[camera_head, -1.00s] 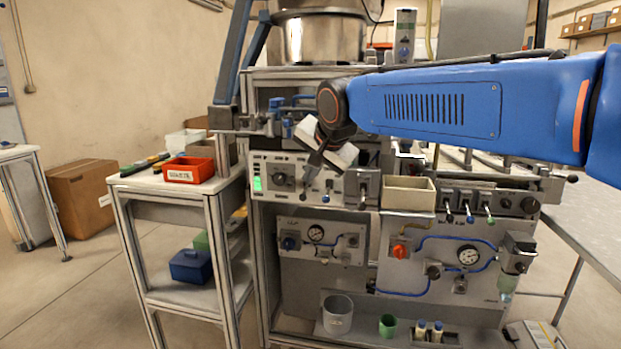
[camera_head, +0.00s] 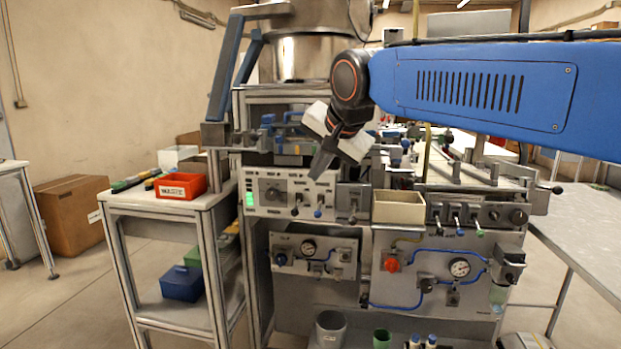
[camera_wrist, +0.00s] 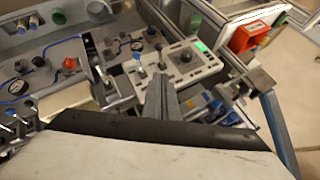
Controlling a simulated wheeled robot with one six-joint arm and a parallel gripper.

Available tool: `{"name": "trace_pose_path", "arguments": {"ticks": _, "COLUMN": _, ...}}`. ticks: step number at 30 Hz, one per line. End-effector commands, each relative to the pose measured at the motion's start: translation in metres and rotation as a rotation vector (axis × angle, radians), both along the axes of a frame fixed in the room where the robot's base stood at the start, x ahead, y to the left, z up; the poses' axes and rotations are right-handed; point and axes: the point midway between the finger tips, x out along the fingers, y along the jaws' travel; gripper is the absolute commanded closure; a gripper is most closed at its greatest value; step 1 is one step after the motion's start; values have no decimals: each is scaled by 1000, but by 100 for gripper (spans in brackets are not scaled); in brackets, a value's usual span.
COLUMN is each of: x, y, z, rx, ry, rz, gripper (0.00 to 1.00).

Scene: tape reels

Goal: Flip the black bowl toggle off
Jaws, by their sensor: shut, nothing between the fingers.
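A white control panel (camera_head: 262,211) on the machine front carries a round knob and two small levers. The black-tipped toggle (camera_head: 296,208) is left of the blue-tipped toggle (camera_head: 318,212); its lever appears to hang downward. My gripper (camera_head: 318,176) is shut and empty, pointing down just above and in front of the panel's right part. It appears apart from both toggles. In the wrist view the shut fingers (camera_wrist: 164,82) lie over the panel's edge beside the blue-tipped toggle (camera_wrist: 141,71).
A green display (camera_head: 249,199) is lit at the panel's left. A grey lever unit (camera_head: 353,203) and a beige bin (camera_head: 399,208) stand to the right, with more coloured-tip levers beyond. A rail with blue parts lies above the panel. A red bin (camera_head: 181,187) sits on the left cart.

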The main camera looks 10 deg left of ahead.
Motion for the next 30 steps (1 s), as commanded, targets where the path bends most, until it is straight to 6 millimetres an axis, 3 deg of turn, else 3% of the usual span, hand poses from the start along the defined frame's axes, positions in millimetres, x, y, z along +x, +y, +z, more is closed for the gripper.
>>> {"name": "trace_pose_path", "arguments": {"ticks": 9, "x": -29, "y": -11, "z": 18, "rx": 1, "ry": 0, "rz": 0, "gripper": 100}}
{"name": "trace_pose_path", "arguments": {"ticks": 23, "x": -32, "y": -16, "z": 18, "rx": -4, "ry": 0, "rz": 0, "gripper": 100}}
{"name": "trace_pose_path", "arguments": {"ticks": 26, "x": -34, "y": -36, "z": 8, "rx": -30, "ry": 1, "rz": 0, "gripper": 100}}
{"name": "trace_pose_path", "arguments": {"ticks": 30, "x": -49, "y": -94, "z": -23, "rx": -112, "ry": 5, "rz": 13, "gripper": 100}}
